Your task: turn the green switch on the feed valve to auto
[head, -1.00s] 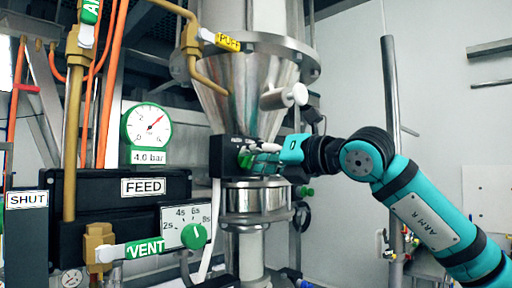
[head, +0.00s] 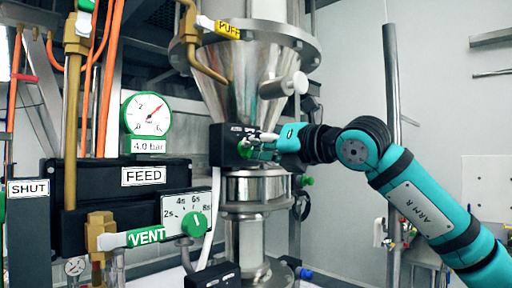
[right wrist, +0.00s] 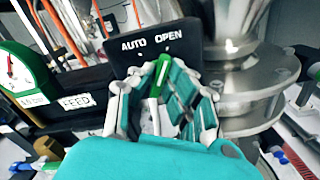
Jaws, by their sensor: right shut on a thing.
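The feed valve's switch box (head: 228,146) is black and sits beside the steel hopper's lower neck. In the right wrist view the box (right wrist: 152,42) carries the words AUTO on the left and OPEN on the right. The green switch (right wrist: 163,68) stands below the words, its tip leaning a little right, toward OPEN. My right gripper (right wrist: 158,92) is shut around the switch, with a finger on each side. In the head view my right gripper (head: 262,142) reaches the box from the right and hides part of the switch. My left gripper is not in view.
A steel hopper (head: 248,80) rises above the valve, with a clamp ring (head: 258,187) below. A dial panel with a green knob (head: 194,224), a FEED box (head: 120,178) and a green pressure gauge (head: 147,114) are to the left.

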